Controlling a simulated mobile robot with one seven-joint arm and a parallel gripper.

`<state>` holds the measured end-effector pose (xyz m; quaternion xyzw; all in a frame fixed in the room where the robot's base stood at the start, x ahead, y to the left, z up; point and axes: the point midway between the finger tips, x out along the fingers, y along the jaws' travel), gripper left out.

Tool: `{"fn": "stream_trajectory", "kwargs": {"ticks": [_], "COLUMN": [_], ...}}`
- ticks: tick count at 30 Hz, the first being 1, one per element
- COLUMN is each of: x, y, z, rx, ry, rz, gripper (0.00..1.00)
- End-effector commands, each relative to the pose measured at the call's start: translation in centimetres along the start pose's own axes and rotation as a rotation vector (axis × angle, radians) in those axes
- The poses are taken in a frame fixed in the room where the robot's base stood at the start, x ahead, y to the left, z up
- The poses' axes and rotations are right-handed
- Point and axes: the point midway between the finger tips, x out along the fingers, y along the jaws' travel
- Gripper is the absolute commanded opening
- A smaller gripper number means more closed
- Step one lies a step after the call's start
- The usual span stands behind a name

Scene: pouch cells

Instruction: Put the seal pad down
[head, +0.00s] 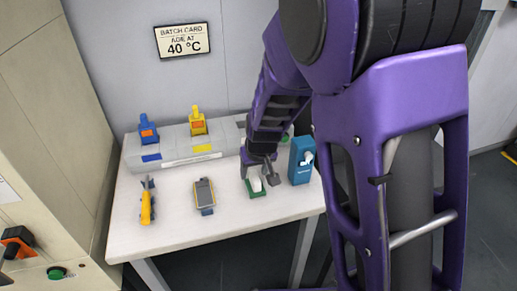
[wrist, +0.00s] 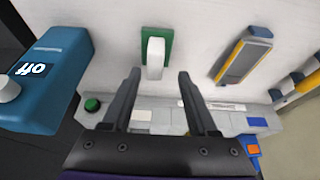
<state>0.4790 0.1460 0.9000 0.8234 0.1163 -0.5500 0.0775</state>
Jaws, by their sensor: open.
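A small white block, which seems to be the seal pad (wrist: 155,57), lies on a flat green base (wrist: 149,32) on the white table. In the head view the white pad (head: 256,184) and green base (head: 258,194) show near the table's right front, partly behind my gripper (head: 257,172). In the wrist view my gripper (wrist: 158,75) is open, one finger on each side of the pad's near end. The fingers look apart from the pad. I cannot tell their exact height above the base.
A yellow-grey meter (head: 204,194) and a yellow tool (head: 147,205) lie to the left. A grey fixture (head: 172,147) with blue and yellow clamps runs along the back.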

Motion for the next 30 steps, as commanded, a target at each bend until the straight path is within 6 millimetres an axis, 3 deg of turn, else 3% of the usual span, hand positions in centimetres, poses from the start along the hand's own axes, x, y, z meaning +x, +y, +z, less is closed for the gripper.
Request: {"fn": "stream_trajectory", "kwargs": {"ticks": [1, 6, 13, 19, 30], "x": [-1.9, -6.1, -10.5, -12.1, -12.3], "y": [-0.2, -0.1, -0.1, -0.1, -0.1], "z": [-0.3, -0.2, -0.1, 0.0, -0.1], "rx": [-0.001, -0.002, 0.0, 0.0, -0.002], "ry": [0.005, 0.004, 0.003, 0.0, 0.002], "rz": [-0.001, -0.001, -0.001, 0.0, 0.001], "gripper": [0.59, 0.59, 0.59, 0.59, 0.59]}}
